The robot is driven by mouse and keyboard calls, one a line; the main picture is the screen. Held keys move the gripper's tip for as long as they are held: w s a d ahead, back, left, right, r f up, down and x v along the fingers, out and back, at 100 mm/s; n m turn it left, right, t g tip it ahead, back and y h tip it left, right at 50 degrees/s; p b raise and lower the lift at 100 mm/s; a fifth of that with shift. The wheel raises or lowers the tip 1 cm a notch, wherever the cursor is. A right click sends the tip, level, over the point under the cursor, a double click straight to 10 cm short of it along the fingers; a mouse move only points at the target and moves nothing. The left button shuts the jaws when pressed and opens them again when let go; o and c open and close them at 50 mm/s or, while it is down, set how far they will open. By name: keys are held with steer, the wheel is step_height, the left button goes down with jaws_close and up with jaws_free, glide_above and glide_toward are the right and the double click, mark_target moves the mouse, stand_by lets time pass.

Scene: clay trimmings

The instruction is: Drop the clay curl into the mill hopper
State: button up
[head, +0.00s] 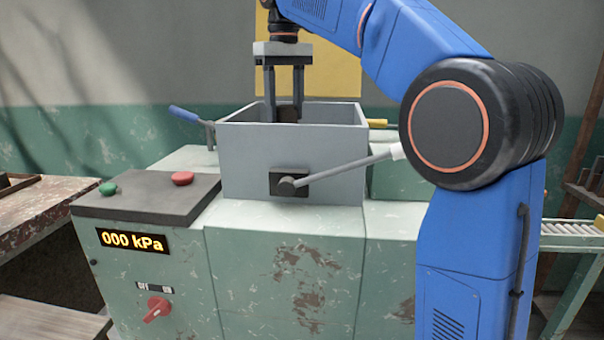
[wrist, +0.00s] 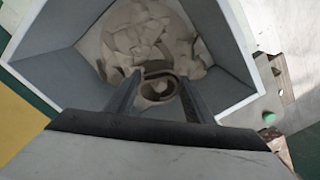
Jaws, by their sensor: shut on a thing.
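The mill hopper (head: 250,160) is an open grey square box on top of the green machine. In the wrist view its grey walls (wrist: 62,58) slope in around a heap of pale clay pieces (wrist: 145,35). My gripper (head: 284,116) points straight down, with its fingertips inside the hopper's mouth and their lower ends partly hidden by the front wall. It is shut on the clay curl (head: 288,115), a brown ring-like piece. In the wrist view the curl (wrist: 158,72) sits between the fingertips, over the heap. I cannot tell whether it touches the clay below.
The green mill body (head: 290,270) carries a dark panel with a green button (head: 107,188) and a red button (head: 182,178). A lever (head: 345,168) juts from the hopper's front. A blue-handled lever (head: 185,115) stands at left.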

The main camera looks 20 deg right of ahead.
steer(key=shift+m, duration=0.8)
steer(key=d+f, duration=0.1)
steer(key=f, duration=0.3)
steer(key=d+f, duration=0.1)
steer(key=f, duration=0.2)
steer(key=w+d+f, duration=0.1)
steer(key=d+f, duration=0.1)
steer(key=f, duration=0.2)
steer(key=shift+w+f, duration=0.1)
steer(key=shift+f, duration=0.2)
steer(key=shift+f, duration=0.6)
steer(key=o, duration=1.1)
steer(key=shift+o, duration=0.2)
steer(key=shift+r, duration=0.15)
step_height(320, 180, up, 13)
